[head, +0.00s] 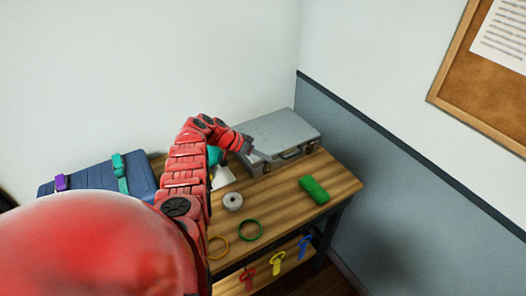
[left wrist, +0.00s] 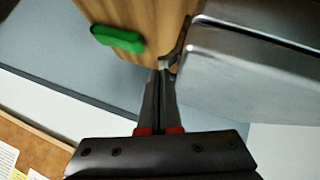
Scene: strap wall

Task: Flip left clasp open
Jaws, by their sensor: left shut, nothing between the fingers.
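A grey metal case (head: 284,132) lies shut at the back right of the wooden table. On its front side are a dark handle (head: 291,154) and small clasps, with the left clasp (head: 266,167) to the left of the handle. My left gripper (head: 247,144) is at the case's left end, close to its lid. In the left wrist view the fingers of my left gripper (left wrist: 161,70) are shut and empty, their tips beside the edge of the metal case (left wrist: 245,85). A small metal part shows at the tips; I cannot tell whether they touch it. My right gripper is not in view.
A green block (head: 314,190), a grey roll (head: 232,201) and a green ring (head: 249,230) lie on the table (head: 285,207). A blue case (head: 92,180) with purple and teal straps is at the left. Coloured tags hang at the table's front. A wall stands close at the right.

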